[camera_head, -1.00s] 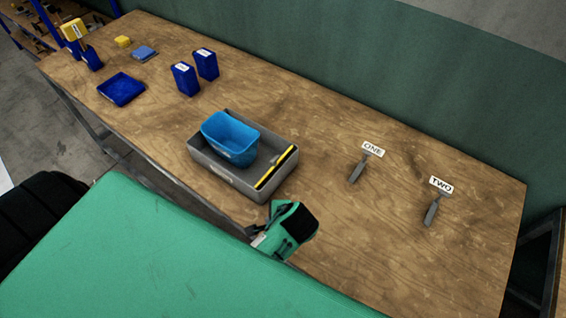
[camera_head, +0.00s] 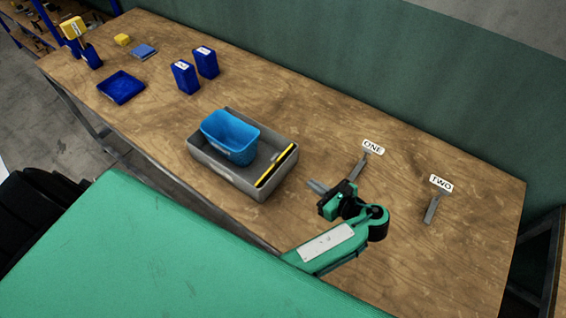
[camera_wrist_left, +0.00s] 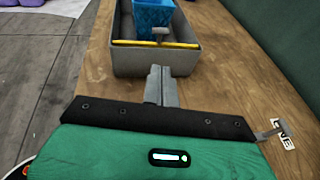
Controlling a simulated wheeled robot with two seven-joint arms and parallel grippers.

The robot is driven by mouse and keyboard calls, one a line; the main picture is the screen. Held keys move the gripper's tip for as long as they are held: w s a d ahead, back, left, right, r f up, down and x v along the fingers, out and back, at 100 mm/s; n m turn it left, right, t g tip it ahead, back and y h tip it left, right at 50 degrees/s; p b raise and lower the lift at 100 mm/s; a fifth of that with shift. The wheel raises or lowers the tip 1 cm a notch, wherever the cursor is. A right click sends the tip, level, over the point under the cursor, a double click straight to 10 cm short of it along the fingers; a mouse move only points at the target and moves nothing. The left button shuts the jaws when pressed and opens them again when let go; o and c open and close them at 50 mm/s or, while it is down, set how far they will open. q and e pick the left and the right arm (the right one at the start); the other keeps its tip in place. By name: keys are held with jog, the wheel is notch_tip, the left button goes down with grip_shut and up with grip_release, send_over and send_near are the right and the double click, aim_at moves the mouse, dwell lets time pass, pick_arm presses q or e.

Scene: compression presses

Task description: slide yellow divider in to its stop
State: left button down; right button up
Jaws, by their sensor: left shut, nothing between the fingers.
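The yellow divider (camera_head: 277,166) stands across the grey tray (camera_head: 222,174), near the tray's right end. It also shows in the left wrist view (camera_wrist_left: 135,43), spanning the tray between its side walls, with a small grey tab near its middle. A blue bin (camera_head: 229,138) sits in the tray to the left of the divider, with a gap between them. My left gripper (camera_head: 316,187) is shut and empty, just right of the tray. In the left wrist view its fingers (camera_wrist_left: 161,73) point at the tray's near end wall, apparently short of the divider. My right gripper is not in view.
Two dark blue boxes (camera_head: 195,70), a blue tray (camera_head: 121,88) and a yellow block (camera_head: 122,39) are farther left. The table (camera_head: 330,130) behind the tray is clear.

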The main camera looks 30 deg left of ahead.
pick_arm(q)
jog(key=b, duration=0.9)
send_near(276, 160)
jog(key=x, duration=0.5)
jog(key=shift+a, duration=0.1)
jog(key=shift+w+a, duration=0.15)
jog(key=shift+a, duration=0.4)
jog(key=shift+r, duration=0.1)
jog(key=a+p, duration=0.1)
jog(key=a, duration=0.1)
jog(key=a+p, duration=0.2)
jog(key=a, duration=0.1)
jog(key=w+a+p, duration=0.1)
jog(key=a, duration=0.1)
jog(key=shift+a+p, duration=0.3)
jog(key=shift+p, duration=0.05)
